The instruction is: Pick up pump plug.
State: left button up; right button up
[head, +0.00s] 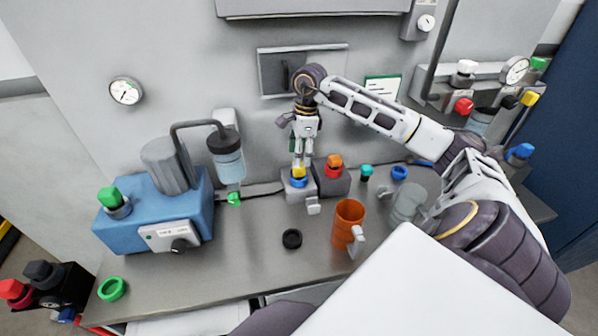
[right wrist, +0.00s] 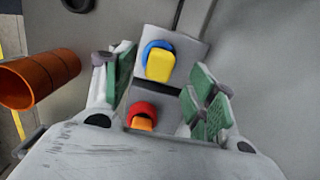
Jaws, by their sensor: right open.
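A yellow plug in a blue ring (head: 298,178) stands on a grey block at the wall. It also shows in the right wrist view (right wrist: 159,62). Beside it an orange plug in a red ring (head: 334,167) stands on a darker block; it shows in the right wrist view (right wrist: 142,115). No label shows which one is the pump plug. My right gripper (head: 303,160) points down, open and empty, right over the yellow plug in the head view. Its green-padded fingers (right wrist: 165,85) show either side of the plugs. My left gripper is out of view.
An orange mug (head: 347,226), a black ring (head: 292,239) and a grey mug (head: 408,202) stand on the bench. A blue pump unit (head: 180,215) with a green cap is at left. Teal and blue caps (head: 399,172) lie right of the blocks.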

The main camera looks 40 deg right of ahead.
aim_at(299, 173)
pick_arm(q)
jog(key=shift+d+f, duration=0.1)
pick_arm(e)
jog(key=shift+f, duration=0.1)
jog(key=shift+f+b, duration=0.6)
jog(key=shift+f, duration=0.4)
jog(key=shift+d+f+b, duration=0.1)
jog(key=shift+f+b, duration=0.45)
jog(key=shift+f, duration=0.35)
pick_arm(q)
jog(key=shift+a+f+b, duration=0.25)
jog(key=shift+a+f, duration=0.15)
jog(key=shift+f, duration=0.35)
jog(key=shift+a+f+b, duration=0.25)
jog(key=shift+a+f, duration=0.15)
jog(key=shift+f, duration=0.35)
pick_arm(e)
jog(key=shift+f, duration=0.65)
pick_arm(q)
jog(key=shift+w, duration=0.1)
pick_arm(e)
jog(key=c, duration=1.2)
